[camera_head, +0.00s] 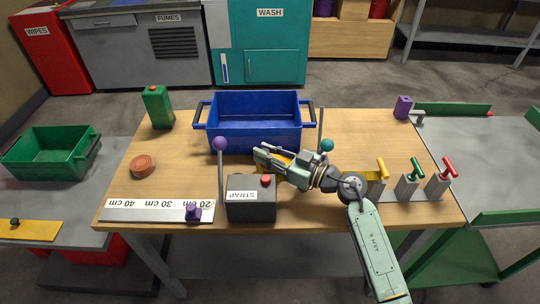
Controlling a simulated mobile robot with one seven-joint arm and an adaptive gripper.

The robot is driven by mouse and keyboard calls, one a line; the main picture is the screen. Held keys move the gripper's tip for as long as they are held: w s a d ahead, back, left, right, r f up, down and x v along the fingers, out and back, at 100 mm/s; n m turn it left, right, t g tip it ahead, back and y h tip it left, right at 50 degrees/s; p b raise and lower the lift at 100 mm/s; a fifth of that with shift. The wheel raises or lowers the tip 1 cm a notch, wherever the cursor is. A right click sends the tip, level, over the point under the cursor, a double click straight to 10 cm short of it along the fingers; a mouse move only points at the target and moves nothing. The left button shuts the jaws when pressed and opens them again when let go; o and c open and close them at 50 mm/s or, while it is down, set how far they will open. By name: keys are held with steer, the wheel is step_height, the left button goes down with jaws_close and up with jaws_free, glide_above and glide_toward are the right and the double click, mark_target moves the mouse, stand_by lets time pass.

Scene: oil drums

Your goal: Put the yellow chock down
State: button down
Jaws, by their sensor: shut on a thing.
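My gripper (263,158) is over the wooden table, just in front of the blue crate (252,140) and behind the grey STRAP box (252,208). It is shut on the yellow chock (275,161). Only small yellow parts of the chock show, as my gripper's fingers cover much of it. I cannot tell whether the chock touches the table top.
A purple-knobbed rod (220,147) and a teal-knobbed rod (327,145) stand either side of my gripper. Coloured valve handles (411,182) line the right. A ruler (155,210) lies front left. The table's left middle has free room around an orange-brown disc (143,165).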

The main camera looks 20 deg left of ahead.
steer(key=shift+f, duration=0.1)
steer(key=shift+a, duration=0.15)
steer(key=shift+f, duration=0.1)
steer(key=c, duration=1.4)
jaws_free()
